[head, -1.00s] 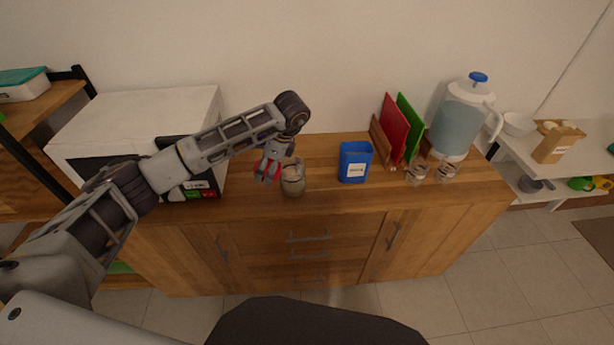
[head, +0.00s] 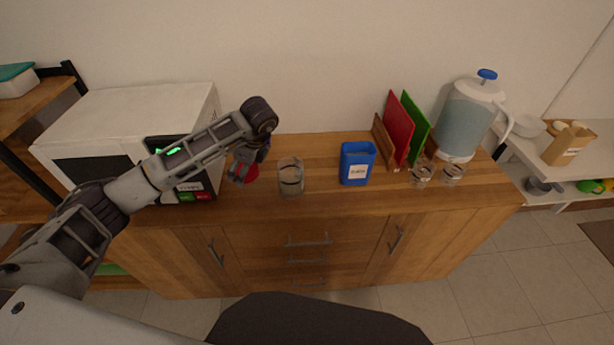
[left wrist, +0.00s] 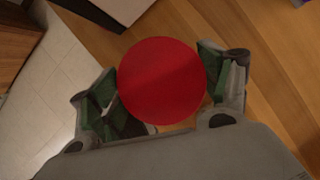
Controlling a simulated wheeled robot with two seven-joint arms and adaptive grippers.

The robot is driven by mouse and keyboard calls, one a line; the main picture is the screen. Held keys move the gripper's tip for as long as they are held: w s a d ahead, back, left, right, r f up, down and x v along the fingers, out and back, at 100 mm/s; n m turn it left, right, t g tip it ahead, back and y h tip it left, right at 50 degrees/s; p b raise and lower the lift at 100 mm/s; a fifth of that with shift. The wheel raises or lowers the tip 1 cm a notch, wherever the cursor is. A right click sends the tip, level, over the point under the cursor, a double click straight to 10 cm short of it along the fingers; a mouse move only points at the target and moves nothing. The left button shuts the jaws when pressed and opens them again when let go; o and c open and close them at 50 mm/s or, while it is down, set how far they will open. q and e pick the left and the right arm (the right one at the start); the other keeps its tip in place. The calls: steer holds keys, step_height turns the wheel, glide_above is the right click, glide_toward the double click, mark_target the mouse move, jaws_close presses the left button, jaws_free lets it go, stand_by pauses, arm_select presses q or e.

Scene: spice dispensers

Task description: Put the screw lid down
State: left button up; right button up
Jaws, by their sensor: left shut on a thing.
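The screw lid is a round red disc (left wrist: 162,82) held between the two fingers of my left gripper (left wrist: 162,88) in the left wrist view. In the head view the red lid (head: 251,173) shows at the tips of my left gripper (head: 243,171), over the wooden counter to the left of the glass jar. Whether the lid touches the counter I cannot tell. The clear glass jar (head: 290,180) stands upright and uncovered on the counter. My right gripper is not in view.
The white microwave (head: 135,110) is close on the left, behind my left arm. A blue labelled container (head: 356,164), red (head: 397,128) and green (head: 417,125) boards, two small glasses and a water dispenser (head: 465,118) stand to the right. Counter (head: 325,180) between jar and container is clear.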

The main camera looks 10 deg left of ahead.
arm_select(q)
steer(key=shift+a, duration=0.15)
glide_above(247, 196)
steer(key=d, duration=0.1)
step_height(247, 196, down, 6)
steer(key=shift+d+r+p, duration=0.1)
steer(key=shift+d+p, duration=0.05)
steer(key=shift+p, duration=0.2)
steer(key=shift+f, duration=2.1)
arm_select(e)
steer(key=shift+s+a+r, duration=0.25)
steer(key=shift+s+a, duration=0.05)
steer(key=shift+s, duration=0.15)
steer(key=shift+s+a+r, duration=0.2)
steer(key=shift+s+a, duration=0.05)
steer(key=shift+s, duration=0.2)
